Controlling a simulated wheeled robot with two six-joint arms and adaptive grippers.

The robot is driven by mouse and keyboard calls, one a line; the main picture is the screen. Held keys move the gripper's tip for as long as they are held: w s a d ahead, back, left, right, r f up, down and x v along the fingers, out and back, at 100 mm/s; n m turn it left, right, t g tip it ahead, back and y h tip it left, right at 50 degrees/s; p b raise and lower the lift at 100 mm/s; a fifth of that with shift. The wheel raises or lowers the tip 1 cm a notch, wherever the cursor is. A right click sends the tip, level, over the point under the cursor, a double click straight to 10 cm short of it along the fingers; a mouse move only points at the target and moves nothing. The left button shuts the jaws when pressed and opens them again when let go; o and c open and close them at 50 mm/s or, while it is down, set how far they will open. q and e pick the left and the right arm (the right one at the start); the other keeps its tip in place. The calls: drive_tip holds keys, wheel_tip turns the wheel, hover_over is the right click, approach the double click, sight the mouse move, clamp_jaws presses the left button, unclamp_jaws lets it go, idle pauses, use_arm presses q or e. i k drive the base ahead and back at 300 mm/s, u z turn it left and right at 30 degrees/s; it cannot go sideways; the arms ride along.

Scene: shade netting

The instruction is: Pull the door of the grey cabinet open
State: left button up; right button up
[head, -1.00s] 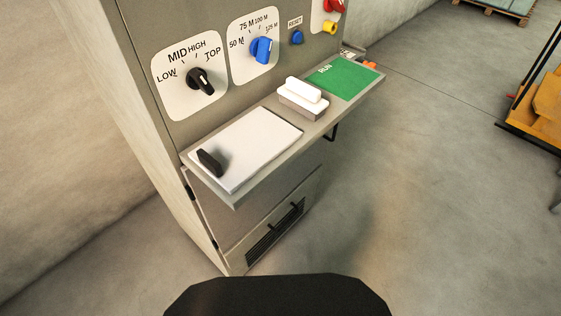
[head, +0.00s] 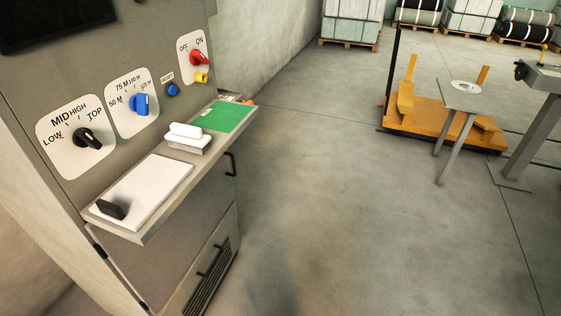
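The grey cabinet (head: 30,122) stands at the left of the head view. Its front carries knobs above a narrow shelf. Below the shelf is a grey door panel (head: 185,250), which looks shut. A black bar handle (head: 231,163) shows near the panel's far edge, just under the shelf. A dark hinge-like piece (head: 98,248) sits on the near edge. The shelf hides the upper part of the door. Neither of my grippers is in view.
The shelf (head: 140,238) juts out above the door, holding a white pad, a white-topped block and a green card. A lower vented panel (head: 205,290) has its own handle. Open concrete floor (head: 320,210) lies to the right. An orange platform (head: 430,125) and grey stand are farther off.

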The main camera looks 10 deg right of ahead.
sight(153, 271)
drive_tip(key=z, duration=0.2)
drive_tip(key=i, duration=0.9)
drive_tip(key=u, duration=1.8)
